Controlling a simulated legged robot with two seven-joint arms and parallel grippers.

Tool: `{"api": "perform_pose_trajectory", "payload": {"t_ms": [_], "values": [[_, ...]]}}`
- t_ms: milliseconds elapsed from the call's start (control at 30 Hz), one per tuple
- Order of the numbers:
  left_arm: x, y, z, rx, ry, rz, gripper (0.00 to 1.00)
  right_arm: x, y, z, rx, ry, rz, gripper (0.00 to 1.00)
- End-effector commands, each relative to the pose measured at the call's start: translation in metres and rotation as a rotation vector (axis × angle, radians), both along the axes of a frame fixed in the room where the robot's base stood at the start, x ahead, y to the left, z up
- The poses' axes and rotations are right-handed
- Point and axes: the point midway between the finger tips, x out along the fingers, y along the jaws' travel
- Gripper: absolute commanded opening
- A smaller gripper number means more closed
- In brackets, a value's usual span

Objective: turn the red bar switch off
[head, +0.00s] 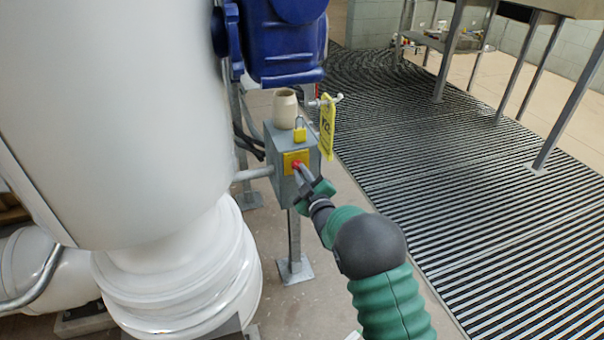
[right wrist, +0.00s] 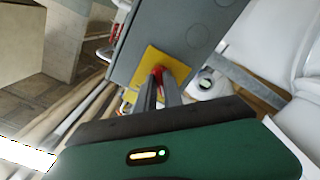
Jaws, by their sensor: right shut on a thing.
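The red bar switch (head: 296,165) sits on a yellow plate (head: 290,160) on the face of a grey box (head: 283,140) on a post. In the right wrist view the red switch (right wrist: 157,72) shows between my finger tips, with the yellow plate (right wrist: 178,68) behind it. My right gripper (head: 300,172) is at the plate and shut on the red switch; the fingers hide part of it. The switch's exact angle cannot be told. My left gripper is not in view.
A beige cup (head: 285,108) stands on the box. A yellow padlock (head: 300,134) and yellow tag (head: 327,130) hang close by. A large white tank (head: 110,110) fills the left, and a blue machine (head: 285,40) is above.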

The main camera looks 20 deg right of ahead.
Motion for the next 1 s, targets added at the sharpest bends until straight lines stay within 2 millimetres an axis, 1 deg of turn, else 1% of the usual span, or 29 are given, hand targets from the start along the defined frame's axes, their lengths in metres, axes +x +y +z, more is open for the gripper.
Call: {"api": "perform_pose_trajectory", "payload": {"t_ms": [33, 233, 600, 633, 767, 800, 1000], "values": [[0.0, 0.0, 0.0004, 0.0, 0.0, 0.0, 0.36, -0.0006, 0.0009, -0.0024, -0.013, 0.005, 0.002, 0.0], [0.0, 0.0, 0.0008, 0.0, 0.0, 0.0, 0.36, -0.0006, 0.0014, -0.0029, -0.042, 0.005, 0.002, 0.0], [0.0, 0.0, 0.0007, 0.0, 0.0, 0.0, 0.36, -0.0008, 0.002, -0.0037, -0.044, 0.005, 0.003, 0.0], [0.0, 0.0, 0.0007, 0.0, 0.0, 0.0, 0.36, -0.0008, 0.0021, -0.0037, -0.044, 0.005, 0.003, 0.14], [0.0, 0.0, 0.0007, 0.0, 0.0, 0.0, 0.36, -0.0006, 0.0018, -0.003, -0.044, 0.004, 0.003, 0.31], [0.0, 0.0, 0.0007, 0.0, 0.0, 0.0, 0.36, -0.0006, 0.0016, -0.0027, -0.044, 0.003, 0.002, 0.33], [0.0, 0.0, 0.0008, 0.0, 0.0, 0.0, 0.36, -0.0003, 0.001, -0.0014, -0.044, 0.001, 0.002, 0.33]]}}
